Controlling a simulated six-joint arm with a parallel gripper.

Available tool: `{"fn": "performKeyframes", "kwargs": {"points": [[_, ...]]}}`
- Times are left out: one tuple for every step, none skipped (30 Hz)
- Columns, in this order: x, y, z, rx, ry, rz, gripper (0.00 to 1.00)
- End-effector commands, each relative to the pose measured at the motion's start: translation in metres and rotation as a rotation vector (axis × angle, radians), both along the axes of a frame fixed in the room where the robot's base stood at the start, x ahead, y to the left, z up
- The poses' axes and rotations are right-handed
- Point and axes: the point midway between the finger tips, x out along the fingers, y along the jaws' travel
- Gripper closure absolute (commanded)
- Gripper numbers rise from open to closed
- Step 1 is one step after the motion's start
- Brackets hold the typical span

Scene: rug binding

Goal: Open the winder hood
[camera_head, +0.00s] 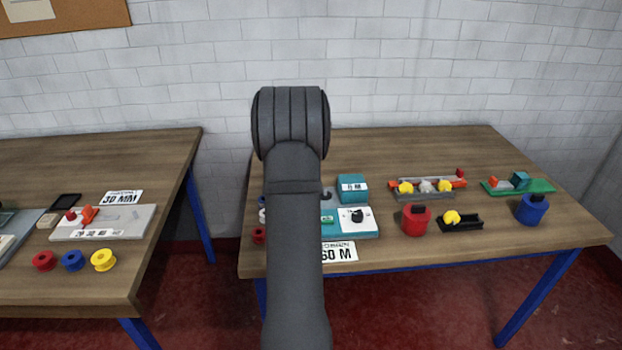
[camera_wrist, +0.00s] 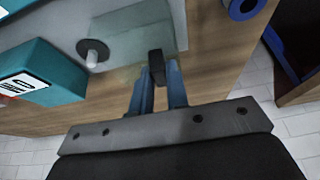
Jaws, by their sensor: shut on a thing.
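The winder (camera_head: 353,187) is a teal and white machine on the right table, partly hidden behind my arm. It also shows in the wrist view as a teal block (camera_wrist: 52,78) with a white label. Beside the block is a dark disc with a pale peg (camera_wrist: 92,54). A clear pane, the winder hood (camera_wrist: 125,75), lies over this area. A small black handle (camera_wrist: 156,57) sits at its edge. My gripper (camera_wrist: 160,76) is shut on this handle. How far the hood is raised I cannot tell. In the head view my arm hides the gripper and hood.
A blue spool (camera_wrist: 243,7) lies on the wood near the handle. Right of the winder stand a red weight (camera_head: 416,220), a black tray (camera_head: 474,225) and a blue weight (camera_head: 532,210). The left table (camera_head: 165,170) is across a gap.

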Motion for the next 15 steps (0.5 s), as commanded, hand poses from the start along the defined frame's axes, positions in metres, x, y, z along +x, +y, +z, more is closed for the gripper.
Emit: {"fn": "performKeyframes", "kwargs": {"points": [[0.0000,0.0038,0.0004,0.000,-0.001,0.001,1.00],[0.0000,0.0048,0.0004,0.000,-0.001,0.001,1.00],[0.0000,0.0053,0.0004,0.000,-0.001,0.000,1.00],[0.0000,0.0053,0.0004,0.000,-0.001,0.000,1.00],[0.0000,0.0051,0.0004,0.000,-0.001,-0.001,1.00],[0.0000,0.0049,0.0004,0.000,-0.001,-0.001,1.00],[0.0000,0.0049,0.0004,0.000,-0.001,-0.001,1.00],[0.0000,0.0048,0.0004,0.000,-0.001,-0.001,1.00],[0.0001,0.0048,0.0005,0.000,-0.001,-0.001,1.00],[0.0001,0.0047,0.0005,0.000,-0.001,-0.001,1.00],[0.0000,0.0047,0.0004,0.000,-0.001,-0.001,0.80],[0.0000,0.0046,0.0004,0.000,-0.001,-0.001,0.72],[0.0000,0.0045,0.0004,0.000,-0.001,-0.001,0.66],[0.0000,0.0045,0.0004,0.000,-0.001,-0.001,0.64],[0.0001,0.0045,0.0004,0.000,-0.001,-0.001,0.64]]}}
